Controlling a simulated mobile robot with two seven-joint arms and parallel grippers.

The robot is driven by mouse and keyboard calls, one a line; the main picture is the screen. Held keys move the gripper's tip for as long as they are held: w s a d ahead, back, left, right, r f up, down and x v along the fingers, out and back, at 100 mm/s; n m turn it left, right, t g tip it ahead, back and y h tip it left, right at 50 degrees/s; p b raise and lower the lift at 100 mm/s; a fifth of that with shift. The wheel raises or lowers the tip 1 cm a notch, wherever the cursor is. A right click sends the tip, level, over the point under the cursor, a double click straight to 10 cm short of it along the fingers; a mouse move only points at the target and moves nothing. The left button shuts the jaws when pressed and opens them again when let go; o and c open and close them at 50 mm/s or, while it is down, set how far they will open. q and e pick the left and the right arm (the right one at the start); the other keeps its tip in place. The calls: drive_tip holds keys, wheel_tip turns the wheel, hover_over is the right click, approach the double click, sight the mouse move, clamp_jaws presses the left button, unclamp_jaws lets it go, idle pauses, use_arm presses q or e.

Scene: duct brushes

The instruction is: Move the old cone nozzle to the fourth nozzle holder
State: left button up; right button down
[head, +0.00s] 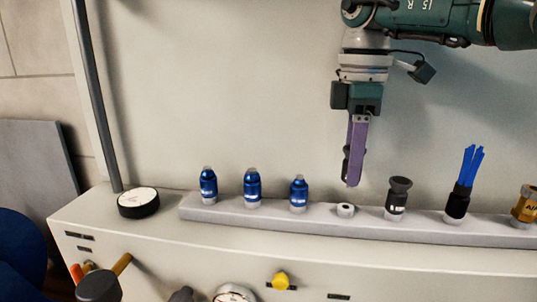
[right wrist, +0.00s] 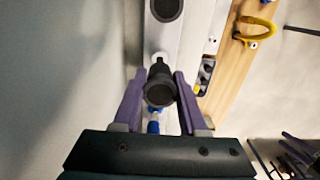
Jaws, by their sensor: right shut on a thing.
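My right gripper (head: 353,184) points down above the rack, its purple fingers shut on a dark nozzle (head: 346,163), mostly hidden behind a finger. In the right wrist view the gripper (right wrist: 160,78) has its fingers either side of this dark nozzle (right wrist: 159,92), whose wide round end faces the camera; it looks like the old cone nozzle. Below it, an empty white holder (head: 345,210), the fourth from the left, sits on the rack, right of three blue nozzles. The held nozzle is above the holder and apart from it. My left gripper is not in view.
The grey rack (head: 375,227) holds blue nozzles (head: 252,187) at left. Right of the empty holder stand a similar black flared nozzle (head: 398,195), a blue-bristled brush (head: 459,195) and a brass piece (head: 525,205). A round gauge (head: 138,201) lies left. The wall is close behind.

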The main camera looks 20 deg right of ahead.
sight(345, 207)
drive_tip(key=shift+f+b, duration=1.45)
drive_tip(key=shift+f, duration=0.45)
drive_tip(key=shift+p, duration=0.35)
drive_tip(key=shift+r, duration=0.1)
idle(0.6)
drive_tip(key=shift+f, duration=0.55)
drive_tip(key=shift+c, duration=1.9)
unclamp_jaws()
drive_tip(key=shift+r, duration=0.1)
